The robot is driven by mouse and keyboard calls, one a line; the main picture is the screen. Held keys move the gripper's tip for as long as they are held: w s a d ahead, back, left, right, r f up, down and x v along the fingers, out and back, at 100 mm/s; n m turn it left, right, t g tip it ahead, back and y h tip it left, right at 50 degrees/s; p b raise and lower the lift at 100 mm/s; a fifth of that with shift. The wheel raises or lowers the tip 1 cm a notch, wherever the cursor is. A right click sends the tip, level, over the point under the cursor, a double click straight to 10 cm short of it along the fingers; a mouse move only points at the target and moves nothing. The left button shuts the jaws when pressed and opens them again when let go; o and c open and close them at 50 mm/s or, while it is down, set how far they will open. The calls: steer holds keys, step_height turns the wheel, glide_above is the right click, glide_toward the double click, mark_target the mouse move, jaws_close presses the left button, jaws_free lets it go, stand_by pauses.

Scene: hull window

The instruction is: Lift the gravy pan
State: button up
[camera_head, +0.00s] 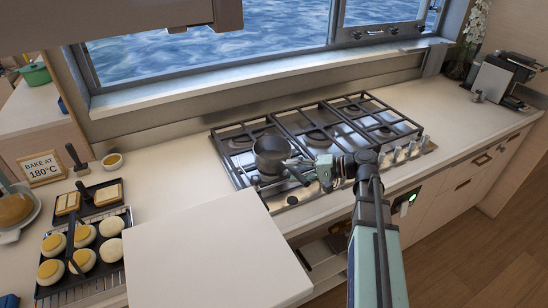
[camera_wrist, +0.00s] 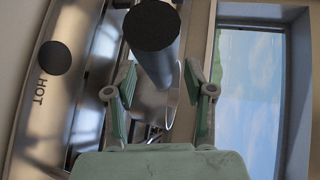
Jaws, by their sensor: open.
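The gravy pan (camera_head: 270,153) is a small dark saucepan on the front left burner of the gas hob. Its handle slants toward the front right, to my gripper. My gripper (camera_head: 303,167) is low over the front edge of the hob. In the wrist view my gripper (camera_wrist: 160,78) is open, with one finger on each side of the blue-grey handle (camera_wrist: 163,62), which has a round dark end. I cannot tell whether a finger touches the handle. The pan's bowl is mostly hidden in the wrist view.
The hob (camera_head: 352,148) has black grates and front knobs. A white board (camera_head: 205,250) lies front left of the pan. A tray (camera_head: 95,285) of round buns is at the far left. The counter right of the hob is largely clear.

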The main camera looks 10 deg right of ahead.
steer(key=shift+w+a+f, duration=0.2)
steer(key=shift+a, duration=0.3)
jaws_close()
steer(key=shift+r, duration=0.25)
step_height(320, 180, up, 20)
steer(key=b, duration=0.4)
steer(key=shift+f, duration=0.15)
